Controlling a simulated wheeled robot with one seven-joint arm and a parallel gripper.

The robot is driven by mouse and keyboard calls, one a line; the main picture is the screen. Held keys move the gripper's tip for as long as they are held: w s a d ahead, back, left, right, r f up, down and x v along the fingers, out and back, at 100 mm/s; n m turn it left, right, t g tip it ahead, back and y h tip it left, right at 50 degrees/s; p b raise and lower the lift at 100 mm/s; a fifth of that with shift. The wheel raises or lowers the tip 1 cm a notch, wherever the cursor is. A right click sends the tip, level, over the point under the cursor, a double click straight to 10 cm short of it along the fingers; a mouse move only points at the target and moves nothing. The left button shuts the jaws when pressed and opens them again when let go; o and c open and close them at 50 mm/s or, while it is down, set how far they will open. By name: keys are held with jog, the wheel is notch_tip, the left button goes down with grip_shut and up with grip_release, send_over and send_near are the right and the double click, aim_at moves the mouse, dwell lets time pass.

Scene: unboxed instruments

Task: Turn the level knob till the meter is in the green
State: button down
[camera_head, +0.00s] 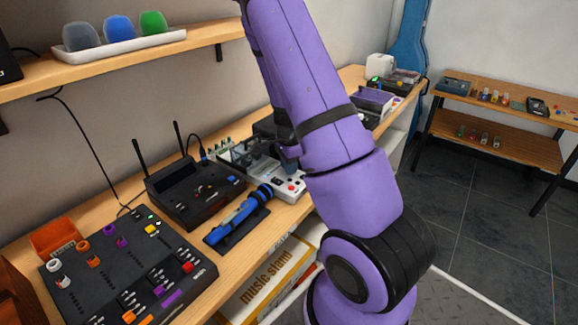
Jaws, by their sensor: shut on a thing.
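A pale grey instrument box (291,196) with a red button and a dark-framed, window-like part at its back stands on the wooden bench, right of the middle. My gripper (287,164) is over this box, a dark shape partly hidden behind my purple arm. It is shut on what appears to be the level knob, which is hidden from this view. The meter's needle and its green zone cannot be made out.
A black receiver (187,205) with two antennas, a blue microphone (244,212) on a dark mat and a black mixer (92,275) crowd the bench to the left. A shelf (95,78) hangs above. A purple-topped box (372,103) stands beyond my arm.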

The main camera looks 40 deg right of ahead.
jog(key=c, duration=1)
grip_release()
jog(key=shift+r, duration=0.1)
notch_tip(320, 180, up, 11)
jog(key=shift+f, duration=0.15)
